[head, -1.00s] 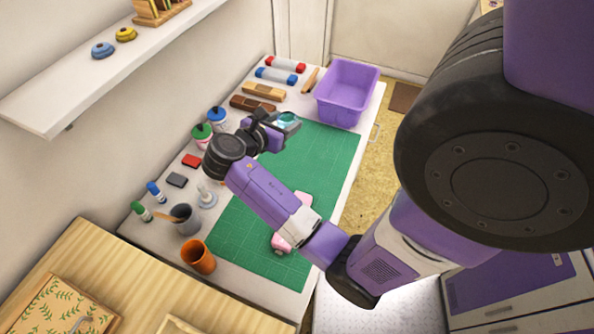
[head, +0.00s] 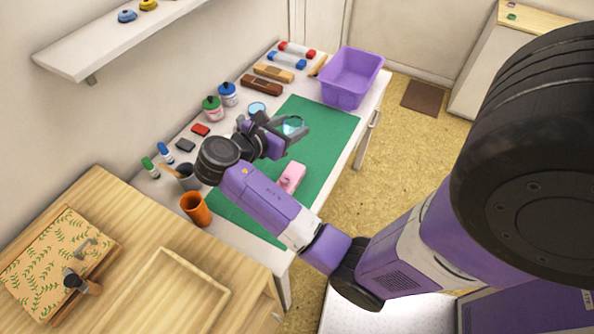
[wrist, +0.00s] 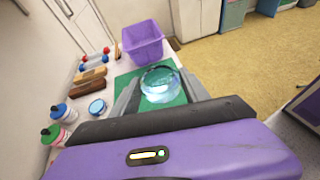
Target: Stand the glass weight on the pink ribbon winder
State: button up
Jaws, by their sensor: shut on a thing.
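The glass weight (wrist: 160,84) is a clear, bluish dome held between the fingers of my gripper (wrist: 160,92) in the wrist view. In the head view the glass weight (head: 292,125) shows at the tip of my gripper (head: 290,128), above the green mat. My gripper is shut on it. The pink ribbon winder (head: 292,177) lies on the green mat, below and nearer than my gripper in the head view, with its lower left part close to my arm. The winder is not visible in the wrist view.
The green cutting mat (head: 330,128) has free room around the winder. A purple bin (head: 350,78) stands at the table's far end. Paint jars (head: 212,108), brushes and an orange cup (head: 196,209) line the left side. A round blue-topped thing (head: 257,108) is behind my gripper.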

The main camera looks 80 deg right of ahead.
aim_at(292, 172)
notch_tip(292, 172, down, 18)
jog(key=shift+r+b, duration=0.15)
jog(key=shift+b, duration=0.3)
jog(key=o, duration=1.6)
jog(key=shift+c, duration=0.2)
jog(key=b+v, duration=0.1)
jog(key=v, duration=1.1)
